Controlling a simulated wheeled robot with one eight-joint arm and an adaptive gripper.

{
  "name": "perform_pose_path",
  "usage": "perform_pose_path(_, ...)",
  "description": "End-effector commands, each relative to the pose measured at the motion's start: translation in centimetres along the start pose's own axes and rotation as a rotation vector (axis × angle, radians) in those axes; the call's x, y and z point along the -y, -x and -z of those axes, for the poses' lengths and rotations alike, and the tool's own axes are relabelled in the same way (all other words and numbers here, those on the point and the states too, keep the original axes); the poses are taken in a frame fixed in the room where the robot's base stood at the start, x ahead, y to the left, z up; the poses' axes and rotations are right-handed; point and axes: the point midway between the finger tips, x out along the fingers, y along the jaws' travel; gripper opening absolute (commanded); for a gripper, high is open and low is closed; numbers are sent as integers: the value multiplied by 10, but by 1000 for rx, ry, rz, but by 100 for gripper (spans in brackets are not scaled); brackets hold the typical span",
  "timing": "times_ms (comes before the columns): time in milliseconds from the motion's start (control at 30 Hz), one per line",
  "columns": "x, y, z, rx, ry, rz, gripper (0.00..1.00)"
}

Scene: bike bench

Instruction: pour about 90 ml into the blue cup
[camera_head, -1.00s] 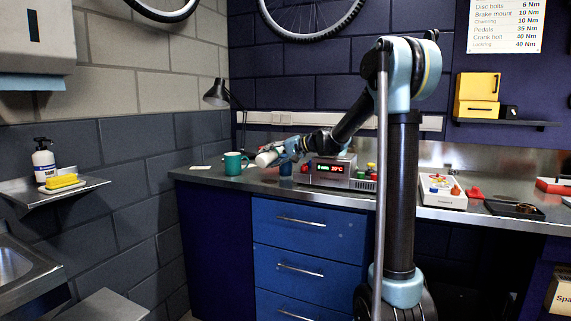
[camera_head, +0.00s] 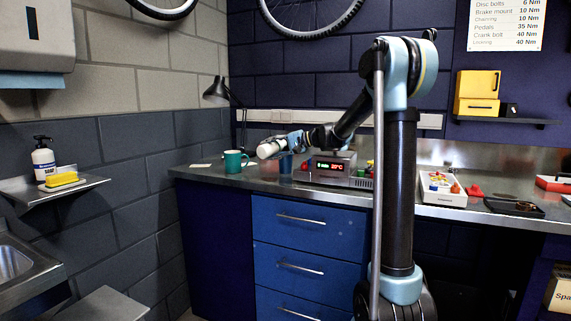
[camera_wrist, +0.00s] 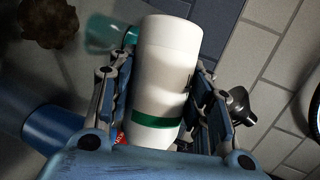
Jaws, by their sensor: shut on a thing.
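My gripper (camera_head: 284,143) is shut on a white bottle with a green band (camera_head: 269,149). The bottle lies well over to its side, its far end pointing left. It fills the middle of the wrist view (camera_wrist: 165,70), between my two fingers (camera_wrist: 160,105). The blue cup (camera_head: 286,164) stands on the bench below my gripper, right of the bottle's far end. It shows partly at the left of the wrist view (camera_wrist: 50,128); its inside is hidden. No stream of liquid shows.
A green mug (camera_head: 234,162) stands left of the blue cup. A grey device with a red display (camera_head: 328,170) sits close on the right. A black lamp (camera_head: 216,93) stands behind.

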Motion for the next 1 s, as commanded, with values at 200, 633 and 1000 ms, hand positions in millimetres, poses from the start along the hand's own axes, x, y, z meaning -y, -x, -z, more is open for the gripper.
perform_pose_path(200,7,2,1,9,-34,14,16)
perform_pose_path(633,22,7,2,29,-104,43,16)
perform_pose_path(1000,26,9,1,41,-144,60,16)
